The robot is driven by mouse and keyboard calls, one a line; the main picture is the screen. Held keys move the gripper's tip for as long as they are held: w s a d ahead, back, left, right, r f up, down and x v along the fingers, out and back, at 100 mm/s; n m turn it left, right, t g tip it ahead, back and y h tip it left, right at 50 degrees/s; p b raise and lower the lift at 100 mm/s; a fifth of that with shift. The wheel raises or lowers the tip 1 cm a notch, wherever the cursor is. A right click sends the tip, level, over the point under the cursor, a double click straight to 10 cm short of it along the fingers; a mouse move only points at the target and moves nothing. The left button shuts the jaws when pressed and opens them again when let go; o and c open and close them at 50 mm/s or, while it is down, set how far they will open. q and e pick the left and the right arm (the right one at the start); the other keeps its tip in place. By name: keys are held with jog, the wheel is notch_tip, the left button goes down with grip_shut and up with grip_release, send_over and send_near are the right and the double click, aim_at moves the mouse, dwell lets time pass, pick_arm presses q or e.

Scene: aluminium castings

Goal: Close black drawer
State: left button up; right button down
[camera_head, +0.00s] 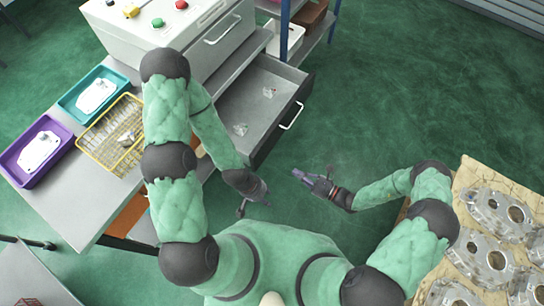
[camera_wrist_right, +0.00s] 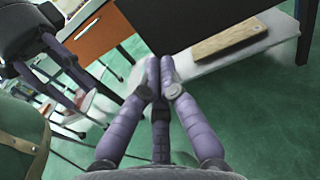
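The black drawer (camera_head: 302,88) is pulled out from the grey workbench in the head view, with small light pieces (camera_head: 240,129) on its grey floor. Its white bar handle (camera_head: 291,116) is on the outer front. My left gripper (camera_head: 256,204) is below the drawer in the picture, apart from it, with its fingers spread and empty. My right gripper (camera_head: 301,175) is below and right of the handle, apart from it. In the right wrist view its purple fingers (camera_wrist_right: 160,65) come together with nothing seen between them. My left gripper also shows at that view's left (camera_wrist_right: 65,85).
The workbench (camera_head: 75,205) carries a purple tray (camera_head: 12,172), a teal tray (camera_head: 68,107) and a yellow wire basket (camera_head: 84,143). A white machine (camera_head: 125,35) with buttons stands behind. Metal castings (camera_head: 485,262) lie on a pallet at right. Green floor right of the drawer is clear.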

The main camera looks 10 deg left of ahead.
aim_at(263, 153)
jog(key=x, duration=0.4)
jog(key=b+x, duration=0.1)
jog(key=x, duration=0.9)
jog(key=shift+w+d+b, duration=0.1)
jog(key=shift+w+b, duration=0.2)
